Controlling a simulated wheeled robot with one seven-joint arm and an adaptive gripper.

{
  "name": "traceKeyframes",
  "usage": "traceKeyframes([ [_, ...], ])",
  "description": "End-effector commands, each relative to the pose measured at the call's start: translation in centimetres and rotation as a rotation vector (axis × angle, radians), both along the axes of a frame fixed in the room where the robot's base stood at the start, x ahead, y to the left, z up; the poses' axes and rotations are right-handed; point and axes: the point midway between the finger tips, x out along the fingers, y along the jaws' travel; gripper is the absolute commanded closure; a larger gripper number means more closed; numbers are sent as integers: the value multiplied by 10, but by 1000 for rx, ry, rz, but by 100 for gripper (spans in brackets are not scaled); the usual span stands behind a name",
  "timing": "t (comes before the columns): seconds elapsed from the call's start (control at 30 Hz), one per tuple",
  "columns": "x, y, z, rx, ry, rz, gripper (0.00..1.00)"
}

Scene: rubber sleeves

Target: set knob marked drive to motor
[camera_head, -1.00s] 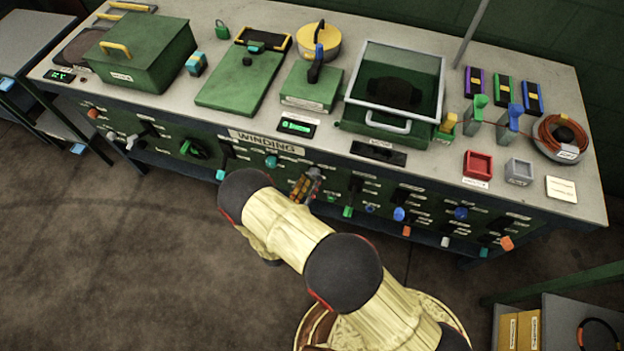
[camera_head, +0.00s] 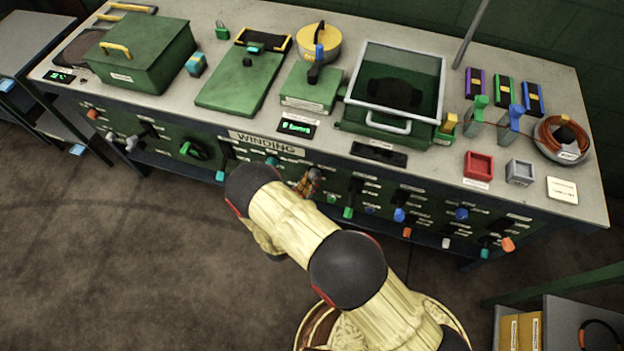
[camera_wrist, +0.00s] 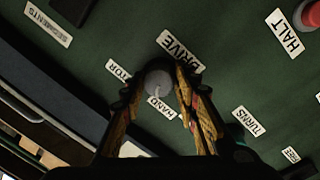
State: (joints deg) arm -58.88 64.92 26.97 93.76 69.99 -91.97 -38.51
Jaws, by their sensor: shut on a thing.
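The drive knob (camera_wrist: 157,82) is a small round grey knob on the green panel in the wrist view. The DRIVE label (camera_wrist: 180,52) is beside it. A label ending in "TOR" (camera_wrist: 118,70), partly hidden by a finger, lies to its left, and the HAND label (camera_wrist: 162,107) lies below it. A pale mark on the knob appears to point towards HAND. My gripper (camera_wrist: 158,78) is shut on the knob, one finger on each side. In the head view my gripper (camera_head: 308,181) is at the bench's front panel, and the knob is hidden there.
The TURNS label (camera_wrist: 249,121) and the HALT label (camera_wrist: 284,33), beside a red button (camera_wrist: 311,14), are to the right in the wrist view. Several coloured knobs and levers line the panel, including a blue one (camera_head: 399,215). The floor in front is clear.

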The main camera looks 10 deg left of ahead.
Motion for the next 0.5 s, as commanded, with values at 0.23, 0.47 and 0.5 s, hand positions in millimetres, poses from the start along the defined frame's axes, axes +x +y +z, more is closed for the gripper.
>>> traceKeyframes([
  [0.23, 0, 0, 0, 0, 1, 1, 93],
  [0.47, 0, 0, 0, 10, 0, 1, 95],
  [0.5, 0, 0, 0, 18, -1, 1, 95],
])
